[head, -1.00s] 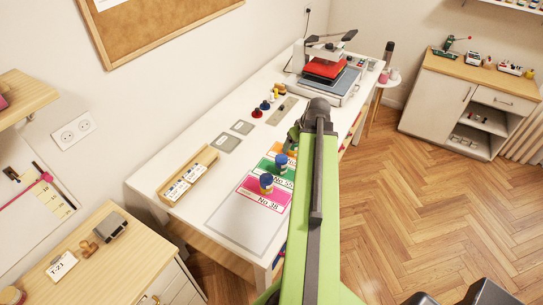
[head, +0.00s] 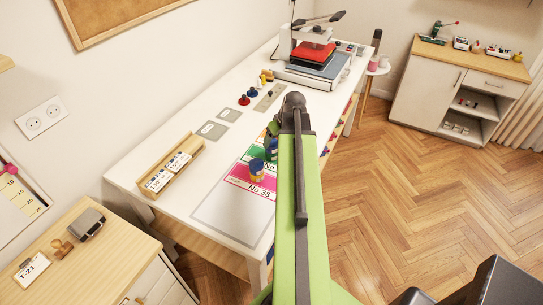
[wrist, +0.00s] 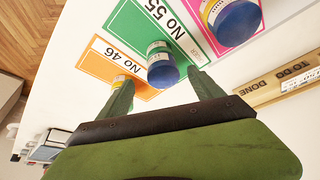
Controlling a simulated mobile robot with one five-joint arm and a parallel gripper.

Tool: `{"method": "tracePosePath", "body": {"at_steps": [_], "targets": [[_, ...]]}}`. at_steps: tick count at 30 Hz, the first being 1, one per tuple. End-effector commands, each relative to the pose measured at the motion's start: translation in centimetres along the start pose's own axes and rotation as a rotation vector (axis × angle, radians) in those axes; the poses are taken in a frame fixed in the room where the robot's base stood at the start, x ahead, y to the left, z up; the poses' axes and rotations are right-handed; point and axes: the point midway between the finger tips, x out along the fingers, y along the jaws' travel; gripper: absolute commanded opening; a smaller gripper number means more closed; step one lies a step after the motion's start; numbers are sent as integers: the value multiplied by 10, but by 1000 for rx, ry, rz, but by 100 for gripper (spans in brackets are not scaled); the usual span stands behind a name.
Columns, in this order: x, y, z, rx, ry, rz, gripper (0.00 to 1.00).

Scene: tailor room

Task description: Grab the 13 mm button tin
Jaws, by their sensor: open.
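Several small button tins with blue lids stand on coloured cards; I cannot read a 13 mm mark on any. One tin (wrist: 161,66) stands on the green No 55 card (wrist: 128,22), just ahead of and between the fingertips of my open gripper (wrist: 161,77). Another tin (wrist: 231,20) is on the pink card, beyond my right finger. A yellowish item (wrist: 121,79) on the orange No 46 card (wrist: 98,62) is mostly hidden by my left finger. In the head view the pink card's tin (head: 257,170) and green card's tin (head: 271,150) show left of my arm.
The white table (head: 150,150) carries a wooden card tray (head: 187,143), grey plates, red and blue knobbed items and a heat press (head: 312,62) at the far end. A wooden-topped cabinet (head: 75,235) is at the near left. Parquet floor is free on the right.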

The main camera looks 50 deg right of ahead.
Motion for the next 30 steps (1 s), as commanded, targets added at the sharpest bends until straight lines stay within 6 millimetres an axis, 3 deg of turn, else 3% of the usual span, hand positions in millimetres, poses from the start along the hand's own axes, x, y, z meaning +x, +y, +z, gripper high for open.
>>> {"method": "tracePosePath", "body": {"at_steps": [5, 14, 21, 30], "targets": [[4, 0, 0, 0, 0, 0, 76], [54, -4, -3, -1, 0, 0, 76], [52, -4, -5, 0, 0, 1, 76], [52, -4, -5, 0, 0, 0, 40]]}}
